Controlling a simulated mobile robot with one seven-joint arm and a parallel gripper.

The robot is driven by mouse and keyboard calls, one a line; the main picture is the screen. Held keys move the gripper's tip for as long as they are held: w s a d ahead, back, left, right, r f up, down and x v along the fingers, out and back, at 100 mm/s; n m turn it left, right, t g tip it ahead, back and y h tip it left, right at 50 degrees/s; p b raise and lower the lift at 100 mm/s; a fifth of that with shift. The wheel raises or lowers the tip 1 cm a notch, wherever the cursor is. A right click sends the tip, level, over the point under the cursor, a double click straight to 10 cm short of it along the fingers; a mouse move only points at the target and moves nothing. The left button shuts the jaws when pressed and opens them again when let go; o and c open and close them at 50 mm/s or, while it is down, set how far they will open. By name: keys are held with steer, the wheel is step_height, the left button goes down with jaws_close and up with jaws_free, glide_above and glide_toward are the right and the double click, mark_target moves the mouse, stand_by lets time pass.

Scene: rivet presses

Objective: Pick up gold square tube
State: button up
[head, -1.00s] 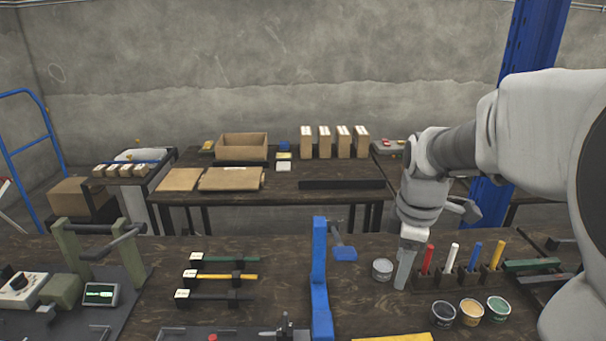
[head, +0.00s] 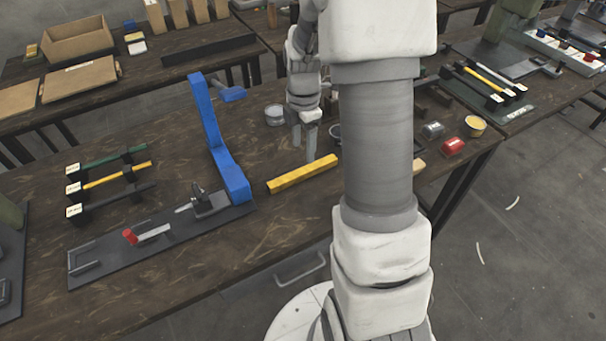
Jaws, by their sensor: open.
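The gold square tube (head: 302,174) is a straight yellow bar lying flat on the near workbench, to the right of the foot of the blue press frame. My gripper (head: 304,151) points down just behind the tube's right half, with its fingers open. The fingertips look close to the tube in the picture. I cannot tell their height above the bench or whether they touch it. No part of the tube appears to be between the fingers. The whole length of the tube shows.
The blue press frame (head: 216,135) stands left of the tube. A dark fixture plate (head: 110,262) with clamps lies at the front left. A grey can (head: 274,115) stands behind my gripper. My arm hides part of the bench; a red can (head: 453,146) lies to its right.

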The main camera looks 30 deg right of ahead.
mark_target(303, 170)
step_height(303, 170, down, 8)
steer(key=shift+f+b, duration=0.1)
steer(key=shift+b, duration=0.45)
jaws_close()
